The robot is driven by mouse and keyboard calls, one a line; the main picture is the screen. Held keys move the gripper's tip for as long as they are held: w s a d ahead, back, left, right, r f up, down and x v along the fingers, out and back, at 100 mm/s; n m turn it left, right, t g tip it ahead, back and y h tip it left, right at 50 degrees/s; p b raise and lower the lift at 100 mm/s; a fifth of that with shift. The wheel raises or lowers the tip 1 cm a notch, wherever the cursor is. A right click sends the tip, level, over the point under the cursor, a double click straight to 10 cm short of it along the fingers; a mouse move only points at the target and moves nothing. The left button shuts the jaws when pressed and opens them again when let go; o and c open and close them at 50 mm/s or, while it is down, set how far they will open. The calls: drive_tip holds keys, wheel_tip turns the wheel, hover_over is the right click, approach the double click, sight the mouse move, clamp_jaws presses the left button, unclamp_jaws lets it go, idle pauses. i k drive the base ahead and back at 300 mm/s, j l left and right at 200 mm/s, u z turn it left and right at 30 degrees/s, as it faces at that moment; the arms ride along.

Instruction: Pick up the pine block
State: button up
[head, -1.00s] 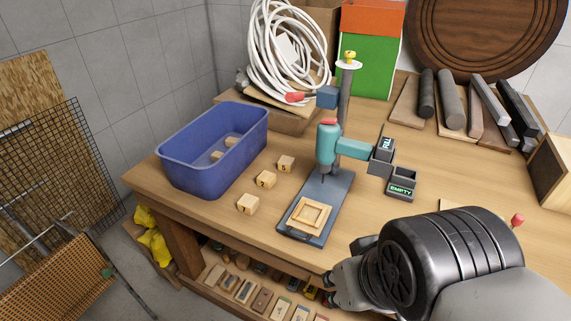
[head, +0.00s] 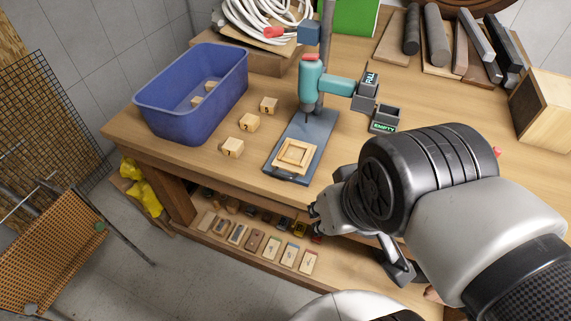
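Three pale wooden blocks stand in a slanting row on the bench: a front block (head: 232,148), a middle block (head: 249,123) and a back block (head: 269,104). They carry small dark marks. More pale blocks (head: 197,101) lie inside the blue bin. I cannot tell which block is pine. My gripper (head: 317,216) is at the bench's front edge, to the right of and nearer than the row, apart from all these blocks. It is small and partly hidden by my wrist, so its opening does not show clearly.
The blue bin (head: 190,122) stands left of the blocks. A teal drill press (head: 311,80) with a square wooden frame (head: 295,157) on its base stands to their right. Grey boxes marked FULL (head: 367,90) and EMPTY (head: 385,119) adjoin it. Several samples lie on the lower shelf (head: 280,262).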

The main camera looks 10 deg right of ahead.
sight(269, 105)
drive_tip(key=i+j+z, duration=0.15)
drive_tip(key=i+j, duration=0.2)
drive_tip(key=i+j+z, duration=0.15)
drive_tip(key=i+j, duration=0.2)
drive_tip(key=j, duration=0.15)
drive_tip(key=i+j+z, duration=0.15)
drive_tip(key=i+j, duration=0.15)
drive_tip(key=j, duration=0.15)
